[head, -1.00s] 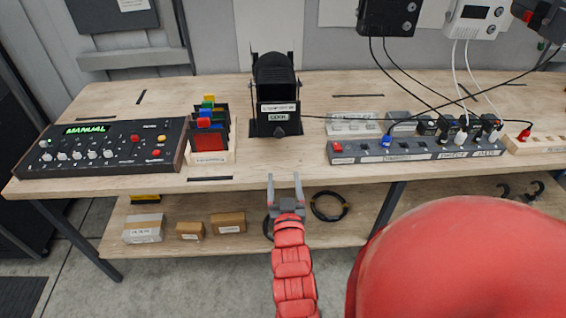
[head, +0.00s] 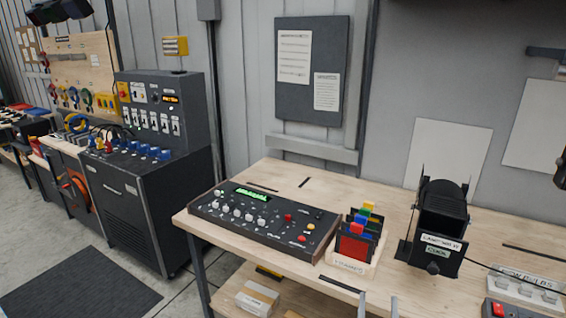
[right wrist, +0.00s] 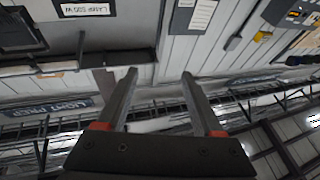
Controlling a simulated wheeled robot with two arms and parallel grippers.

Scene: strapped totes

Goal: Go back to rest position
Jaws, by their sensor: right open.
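My right gripper (head: 378,304) shows only as two grey fingertips at the bottom edge of the head view, in front of the bench's front edge. In the right wrist view its two fingers (right wrist: 158,74) stand apart with nothing between them. The rest of my right arm is out of the head view. My left gripper is in neither view.
The wooden bench (head: 212,221) holds a control console (head: 266,222), a rack of coloured filters (head: 354,244), a black lamp (head: 440,222) and a power strip (head: 506,309). A dark cabinet (head: 130,215) stands left of it. A floor mat (head: 80,285) lies before the cabinet.

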